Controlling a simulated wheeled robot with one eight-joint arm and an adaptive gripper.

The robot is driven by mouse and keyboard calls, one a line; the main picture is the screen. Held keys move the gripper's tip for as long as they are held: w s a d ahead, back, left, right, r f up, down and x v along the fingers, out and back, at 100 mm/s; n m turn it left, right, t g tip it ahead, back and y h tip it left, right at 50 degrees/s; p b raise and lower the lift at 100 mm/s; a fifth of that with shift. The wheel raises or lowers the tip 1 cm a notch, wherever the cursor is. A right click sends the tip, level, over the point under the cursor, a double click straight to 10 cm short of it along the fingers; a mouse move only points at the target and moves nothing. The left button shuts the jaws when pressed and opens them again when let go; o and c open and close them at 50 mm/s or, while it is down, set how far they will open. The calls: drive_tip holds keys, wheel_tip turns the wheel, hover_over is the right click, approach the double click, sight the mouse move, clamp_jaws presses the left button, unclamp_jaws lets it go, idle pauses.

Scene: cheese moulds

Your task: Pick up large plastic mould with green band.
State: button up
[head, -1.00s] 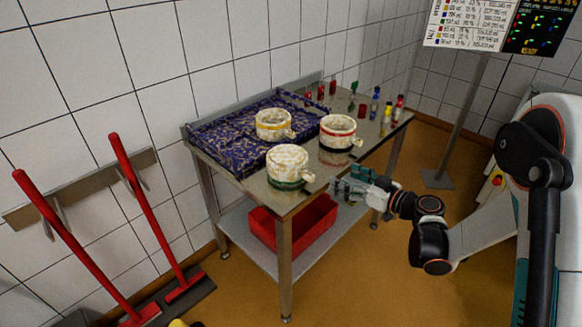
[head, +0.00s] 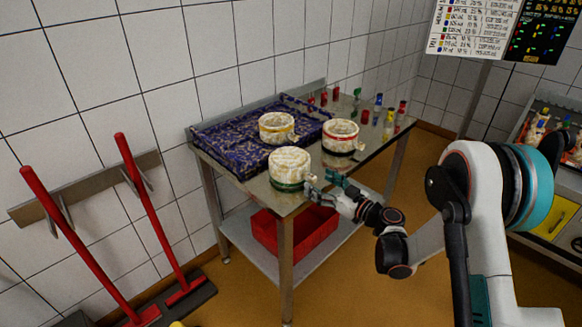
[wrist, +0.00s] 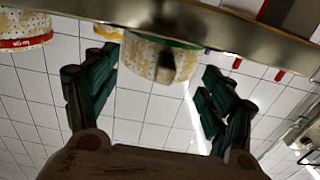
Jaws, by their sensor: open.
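The large whitish plastic mould with the green band (head: 288,165) stands upright at the front corner of the steel table. Its green band is low on the wall, and a short handle points right toward my gripper. My gripper (head: 322,187) is open and empty, just right of the mould at about handle height. In the wrist view, which looks upside down, the fingers (wrist: 158,95) spread to either side of the mould (wrist: 140,58), with its handle (wrist: 166,66) between them. I cannot tell whether a finger touches it.
A red-banded mould (head: 341,135) stands behind right on the table (head: 318,168). A yellow-banded mould (head: 276,127) stands on the blue patterned tray (head: 225,145). Several small coloured bottles (head: 378,103) line the back right. A red bin (head: 312,233) sits on the lower shelf.

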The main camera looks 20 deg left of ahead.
sight(307, 177)
drive_tip(key=shift+s+b+x, duration=0.15)
drive_tip(key=shift+b+x, duration=0.5)
drive_tip(key=shift+x, duration=0.7)
drive_tip(key=shift+s+b+x, duration=0.15)
drive_tip(key=shift+b+x, duration=0.45)
drive_tip(key=shift+x, duration=0.8)
drive_tip(key=shift+a, duration=0.1)
clamp_jaws()
